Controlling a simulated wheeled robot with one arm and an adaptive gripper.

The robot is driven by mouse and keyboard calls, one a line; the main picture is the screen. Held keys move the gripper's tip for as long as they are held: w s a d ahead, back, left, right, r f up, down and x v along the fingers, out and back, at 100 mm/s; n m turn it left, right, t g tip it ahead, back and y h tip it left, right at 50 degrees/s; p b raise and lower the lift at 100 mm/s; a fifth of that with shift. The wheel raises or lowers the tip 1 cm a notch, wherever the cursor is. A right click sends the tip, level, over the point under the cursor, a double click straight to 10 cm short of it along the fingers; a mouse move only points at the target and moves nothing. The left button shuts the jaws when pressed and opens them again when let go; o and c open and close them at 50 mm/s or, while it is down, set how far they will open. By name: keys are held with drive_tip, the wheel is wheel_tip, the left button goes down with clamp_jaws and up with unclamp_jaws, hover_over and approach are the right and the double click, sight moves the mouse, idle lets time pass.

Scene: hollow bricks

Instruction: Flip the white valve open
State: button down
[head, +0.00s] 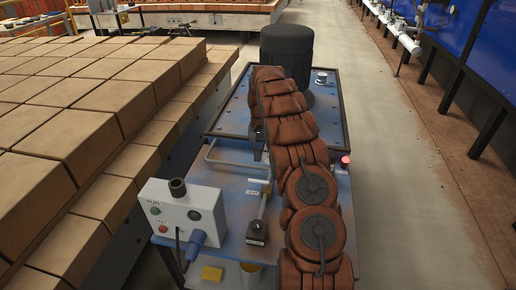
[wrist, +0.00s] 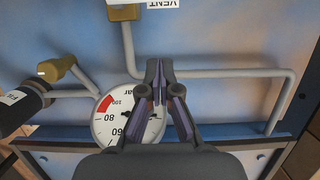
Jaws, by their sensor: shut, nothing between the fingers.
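In the wrist view my gripper (wrist: 158,68) is shut and empty, its dark fingertips together in front of a blue panel and grey pipe. A brass fitting (wrist: 123,12) on the pipe is at the top edge, beside a white VENT label (wrist: 163,3), up and left of my fingertips. Another brass valve part (wrist: 56,68) with a small white end is at the left, by a black part with a cut-off label (wrist: 20,100). In the head view the VENT label (head: 252,193) stands on the blue machine top. I cannot tell which part is the white valve's handle.
A white-faced gauge (wrist: 112,122) sits partly behind my fingers. In the head view a grey control box (head: 182,213) stands left of the pipes, and a red button (head: 346,160) at the right. Stacked bricks (head: 75,130) fill the left; the floor at right is clear.

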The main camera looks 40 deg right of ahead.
drive_tip(key=p+x, duration=0.1)
drive_tip(key=x, duration=0.4)
drive_tip(key=shift+s+a+f, duration=0.1)
drive_tip(key=shift+s+f, duration=0.05)
drive_tip(key=shift+f, duration=0.05)
drive_tip(key=shift+s+a+r, duration=0.35)
drive_tip(key=shift+a, duration=0.15)
drive_tip(key=shift+s+a+r+p, duration=0.15)
drive_tip(key=shift+s+a+p, duration=0.3)
drive_tip(key=shift+s+a, duration=0.45)
